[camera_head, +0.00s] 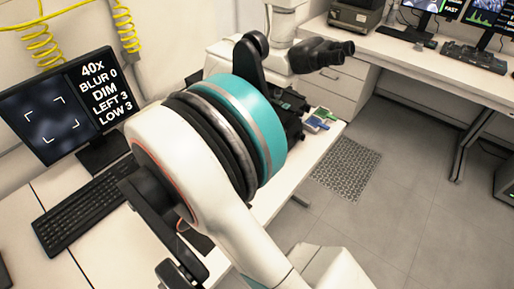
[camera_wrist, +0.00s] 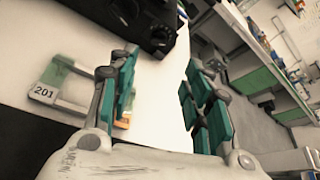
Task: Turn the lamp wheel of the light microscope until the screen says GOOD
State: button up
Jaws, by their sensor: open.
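The light microscope (camera_head: 318,56) stands on the bench behind my arm in the head view; its eyepieces show, and much of its body is hidden. The screen (camera_head: 62,108) at left reads 40x, BLUR 0, DIM, LEFT 3, LOW 3. In the wrist view my gripper (camera_wrist: 157,72) is open and empty, its teal-padded fingers spread over the white bench top. A dark part of the microscope (camera_wrist: 128,14) is at the top, beyond the fingertips and apart from them. It has round dark parts; I cannot tell which is the lamp wheel. My gripper is hidden in the head view.
A keyboard (camera_head: 88,205) lies before the screen. A frame labelled 201 (camera_wrist: 45,92) lies left of my gripper. Small blue and green pieces (camera_head: 319,120) lie at the bench's right edge. A second bench (camera_head: 440,62) stands at the back right, with open floor (camera_head: 410,160) between.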

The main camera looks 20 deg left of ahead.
jog(key=shift+f, duration=0.25)
jog(key=shift+w+d+f, duration=0.15)
jog(key=shift+w, duration=0.1)
jog(key=b+x, duration=0.4)
jog(key=x, duration=0.8)
jog(key=shift+w+d, duration=0.1)
jog(key=shift+w, duration=0.25)
jog(key=shift+c, duration=0.6)
jog(key=c, duration=0.9)
